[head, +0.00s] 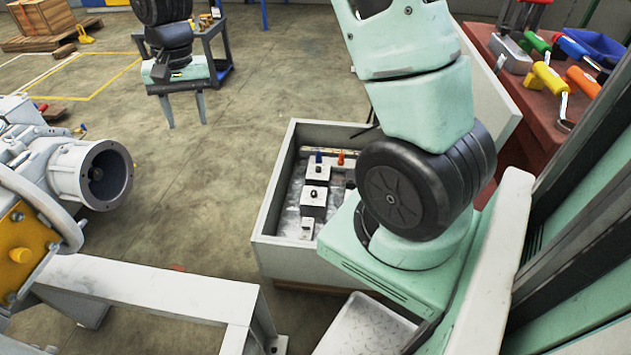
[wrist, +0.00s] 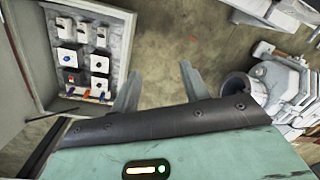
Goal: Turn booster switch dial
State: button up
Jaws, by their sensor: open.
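An open grey control box (head: 258,235) stands on the floor at the middle of the head view, with its door to the right. Inside are square white switch plates with dark knobs (head: 318,172) (head: 314,197). In the wrist view the switch panel (wrist: 48,48) shows at upper left, with several plates, one with a blue centre (wrist: 67,58) and one with a red centre (wrist: 73,84). I cannot read which one is the booster dial. My gripper (head: 187,110) is open and empty over bare floor, up and left of the box; its two fingers (wrist: 158,88) are spread apart.
A pale machine with a round port (head: 97,175) stands at the left, and a grey bench frame (head: 150,290) in front. A red table (head: 500,100) with coloured-handled tools is at upper right. Small blue and orange levers (head: 341,157) sit at the box's far end.

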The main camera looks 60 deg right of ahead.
jog(key=w+d+f+m+b, duration=0.2)
jog(key=d+f+m, duration=0.1)
jog(key=d+f, duration=0.3)
jog(key=w+d+f+m+b, duration=0.25)
jog(key=d+f, duration=0.25)
jog(key=d, duration=0.3)
jog(key=m+h+b, duration=0.1)
jog(key=m+b, duration=0.8)
jog(key=b, duration=0.1)
send_over(318, 168)
notch_tip(318, 168, down, 19)
notch_tip(318, 168, down, 17)
jog(key=b, duration=0.5)
jog(key=shift+d+r+b, duration=0.15)
jog(key=shift+b, duration=0.2)
jog(key=shift+c, duration=0.3)
jog(key=c, duration=0.9)
